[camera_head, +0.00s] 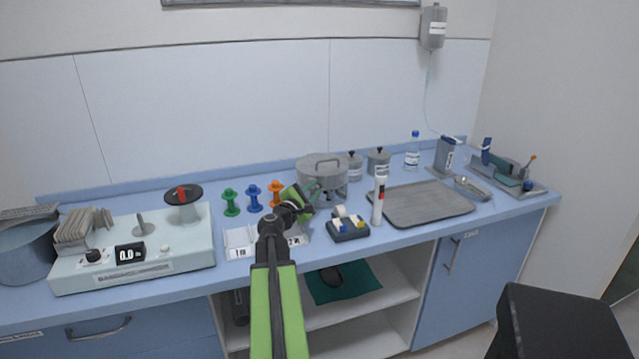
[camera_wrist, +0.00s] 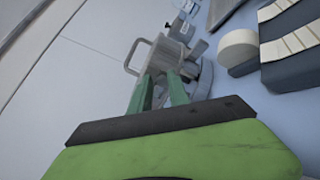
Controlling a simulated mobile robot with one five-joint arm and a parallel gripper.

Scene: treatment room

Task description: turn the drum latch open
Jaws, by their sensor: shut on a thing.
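The grey metal drum (camera_head: 322,170) with a lid and top handle stands at the back of the counter, right of the coloured spools. It also shows ahead of my fingers in the wrist view (camera_wrist: 163,55), tilted by the camera's angle. My gripper (camera_head: 312,190) reaches the drum's front from the lower left. In the wrist view its green fingers (camera_wrist: 160,88) are closed at the drum's front, with a small gap between them. They are shut on the drum latch, which is mostly hidden by the fingers, so its angle cannot be told.
A dark block with pale pieces (camera_head: 348,228) and a white tube (camera_head: 379,200) stand right of my gripper. Grey canisters (camera_head: 379,162) are behind. A flat grey tray (camera_head: 425,203) lies to the right. Green, blue and orange spools (camera_head: 253,197) stand left.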

